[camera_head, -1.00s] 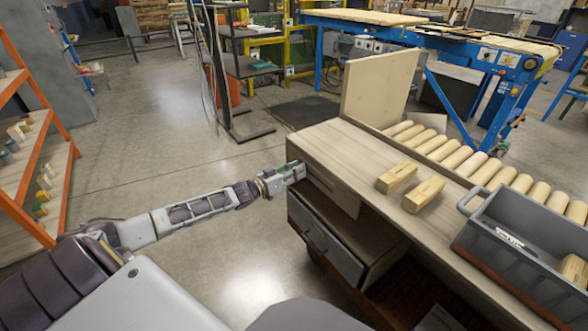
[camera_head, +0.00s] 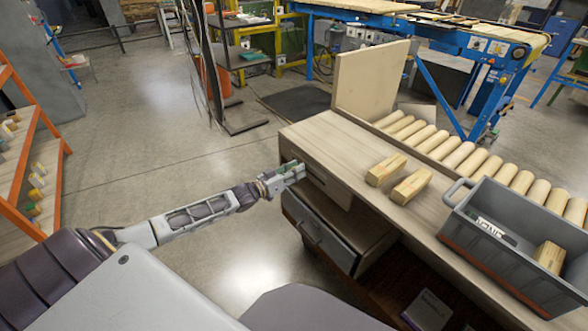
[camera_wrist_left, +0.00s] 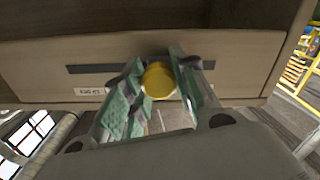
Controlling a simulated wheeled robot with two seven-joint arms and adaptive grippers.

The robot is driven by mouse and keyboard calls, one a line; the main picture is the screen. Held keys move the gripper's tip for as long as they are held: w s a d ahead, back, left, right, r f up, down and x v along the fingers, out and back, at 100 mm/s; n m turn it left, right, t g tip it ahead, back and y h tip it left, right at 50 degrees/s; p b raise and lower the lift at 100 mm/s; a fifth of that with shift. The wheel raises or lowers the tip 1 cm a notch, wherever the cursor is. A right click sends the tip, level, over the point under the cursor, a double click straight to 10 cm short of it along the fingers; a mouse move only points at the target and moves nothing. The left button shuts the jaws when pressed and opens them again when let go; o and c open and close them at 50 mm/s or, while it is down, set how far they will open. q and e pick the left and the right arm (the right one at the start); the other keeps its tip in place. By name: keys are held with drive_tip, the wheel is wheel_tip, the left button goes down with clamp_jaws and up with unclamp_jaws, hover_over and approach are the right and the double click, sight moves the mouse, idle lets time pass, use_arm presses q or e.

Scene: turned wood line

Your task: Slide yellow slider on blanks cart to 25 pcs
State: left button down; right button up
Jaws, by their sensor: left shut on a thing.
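The yellow slider (camera_wrist_left: 158,80) is a round knob on a dark slot (camera_wrist_left: 95,69) in the wooden front panel of the cart. My left gripper (camera_wrist_left: 160,88) is shut on it, one green-padded finger on each side. The knob sits near the middle of the visible slot. A small white label (camera_wrist_left: 90,91) lies below the slot's left part; its text is too small to read surely. In the head view my left gripper (camera_head: 292,172) reaches the upper panel of the wooden cart (camera_head: 325,137), and hides the slider there. My right gripper is not in view.
Two wood blanks (camera_head: 385,169) lie on the cart top, beside a row of rollers (camera_head: 440,144) and a grey crate (camera_head: 485,252). A drawer (camera_head: 322,232) stands partly open below the panel. An orange shelf (camera_head: 40,150) is at left. Floor between is clear.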

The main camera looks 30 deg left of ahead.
use_arm(q)
drive_tip(key=shift+r, duration=0.1)
drive_tip(key=c, duration=1.1)
unclamp_jaws()
drive_tip(key=shift+w, duration=0.1)
drive_tip(key=shift+s, duration=0.2)
drive_tip(key=v, duration=1.1)
drive_tip(key=shift+s+a, duration=0.15)
drive_tip(key=shift+s, duration=0.1)
idle(0.6)
